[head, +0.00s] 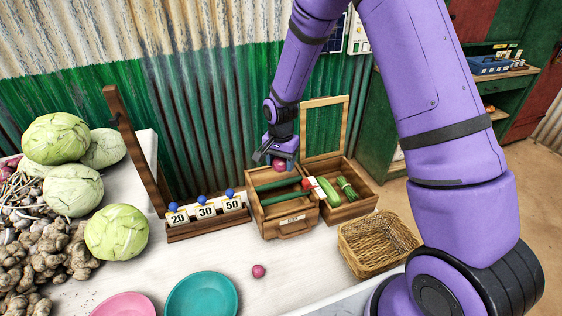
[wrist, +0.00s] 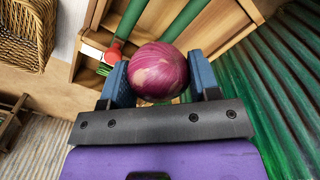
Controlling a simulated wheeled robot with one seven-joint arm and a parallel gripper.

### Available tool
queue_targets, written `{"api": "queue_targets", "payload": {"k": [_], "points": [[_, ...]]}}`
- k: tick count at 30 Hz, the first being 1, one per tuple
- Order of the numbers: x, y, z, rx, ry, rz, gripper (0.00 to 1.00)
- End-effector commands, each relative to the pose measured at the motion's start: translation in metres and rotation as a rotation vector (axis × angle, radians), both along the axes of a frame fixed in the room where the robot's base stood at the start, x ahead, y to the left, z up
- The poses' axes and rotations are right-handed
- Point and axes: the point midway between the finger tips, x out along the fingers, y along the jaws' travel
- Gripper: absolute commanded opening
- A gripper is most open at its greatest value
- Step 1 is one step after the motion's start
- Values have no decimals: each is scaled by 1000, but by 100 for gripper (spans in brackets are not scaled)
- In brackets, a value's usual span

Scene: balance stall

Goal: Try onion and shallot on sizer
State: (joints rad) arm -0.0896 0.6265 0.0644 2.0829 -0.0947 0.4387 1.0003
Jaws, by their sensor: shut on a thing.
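My gripper (head: 281,159) is shut on a red-purple onion (head: 280,165). The wrist view shows the onion (wrist: 158,72) between the two blue fingers. My gripper holds it over the back part of the wooden sizer (head: 290,228), a box with green rails across it. The green rails (wrist: 182,20) also show beyond the onion in the wrist view. Whether the onion touches a rail is hard to tell. A smaller purple bulb, seemingly the shallot (head: 258,271), lies on the white counter in front of the sizer.
A wooden crate (head: 352,211) with green vegetables stands right of the sizer, and a wicker basket (head: 378,243) in front of it. Number cards (head: 205,210) stand left. Teal (head: 201,297) and pink (head: 125,305) plates lie in front. Cabbages (head: 117,232) and roots fill the left.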

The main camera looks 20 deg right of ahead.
Motion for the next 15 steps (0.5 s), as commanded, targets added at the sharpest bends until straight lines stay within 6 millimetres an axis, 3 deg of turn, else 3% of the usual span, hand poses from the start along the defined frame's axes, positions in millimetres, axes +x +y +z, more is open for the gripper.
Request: {"api": "queue_targets", "payload": {"k": [15], "points": [[0, 0, -31, 0, 1, 0, 32]]}}
